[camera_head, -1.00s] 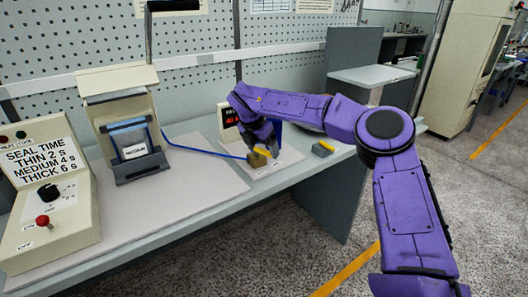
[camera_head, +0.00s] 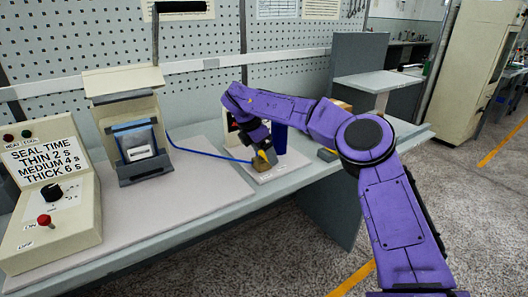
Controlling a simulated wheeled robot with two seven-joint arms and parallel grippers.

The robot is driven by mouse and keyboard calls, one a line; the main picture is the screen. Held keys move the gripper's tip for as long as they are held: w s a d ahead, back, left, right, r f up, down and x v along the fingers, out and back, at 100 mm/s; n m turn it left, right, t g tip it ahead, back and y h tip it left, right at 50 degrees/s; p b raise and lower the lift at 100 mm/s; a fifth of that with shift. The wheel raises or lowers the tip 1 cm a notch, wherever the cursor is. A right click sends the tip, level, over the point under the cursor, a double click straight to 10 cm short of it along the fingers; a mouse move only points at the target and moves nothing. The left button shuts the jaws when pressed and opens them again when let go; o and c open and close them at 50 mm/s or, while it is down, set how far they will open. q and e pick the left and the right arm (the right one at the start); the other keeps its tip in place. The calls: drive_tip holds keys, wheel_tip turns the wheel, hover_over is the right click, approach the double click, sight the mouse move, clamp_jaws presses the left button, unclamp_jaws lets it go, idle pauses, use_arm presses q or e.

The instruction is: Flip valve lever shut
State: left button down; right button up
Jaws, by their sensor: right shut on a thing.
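A small brass-coloured valve (camera_head: 261,164) with a yellow lever (camera_head: 262,154) sits on a white base plate (camera_head: 284,168) on the bench. A blue hose (camera_head: 205,150) runs to it from the left. My right gripper (camera_head: 264,150) points down at the valve from above, shut on what looks like the yellow lever. The fingers and the lever overlap, so the exact grip and lever angle are hard to tell. My left gripper is out of view.
A display box (camera_head: 231,122) and a blue upright part (camera_head: 280,138) stand close behind the valve, partly hidden by my right arm. A sealer with a clear bag (camera_head: 138,144) and a control box (camera_head: 50,190) stand to the left. The bench front is clear.

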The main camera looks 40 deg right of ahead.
drive_tip(key=o, duration=1.3)
drive_tip(key=shift+r, duration=0.1)
drive_tip(key=v, duration=1)
drive_tip(key=shift+a+r+p, duration=0.15)
drive_tip(key=shift+a+p, duration=0.05)
drive_tip(key=shift+p, duration=0.15)
